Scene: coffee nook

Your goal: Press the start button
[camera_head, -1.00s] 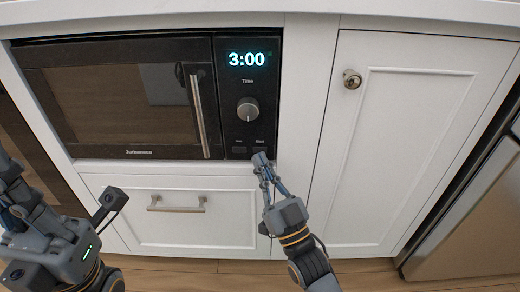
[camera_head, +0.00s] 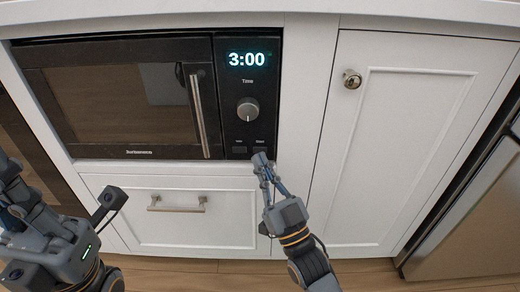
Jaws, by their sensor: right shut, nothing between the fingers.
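The black microwave (camera_head: 120,95) is built into the white cabinet, its door closed. Its control panel shows 3:00 on a lit display (camera_head: 247,59), with a round knob (camera_head: 247,109) below it. Two small buttons sit under the knob. The right one, the start button (camera_head: 260,149), is at the panel's lower right. My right gripper (camera_head: 260,159) is shut and empty, its tips at the lower edge of this button and partly over it. I cannot tell whether they touch. My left gripper (camera_head: 113,198) is low at the left, in front of the drawer; its fingers are not clear.
A white drawer with a metal handle (camera_head: 177,204) is below the microwave. A white cabinet door (camera_head: 400,150) with a round knob (camera_head: 352,79) is at the right. A steel appliance (camera_head: 470,225) stands at the far right. Wooden floor shows below.

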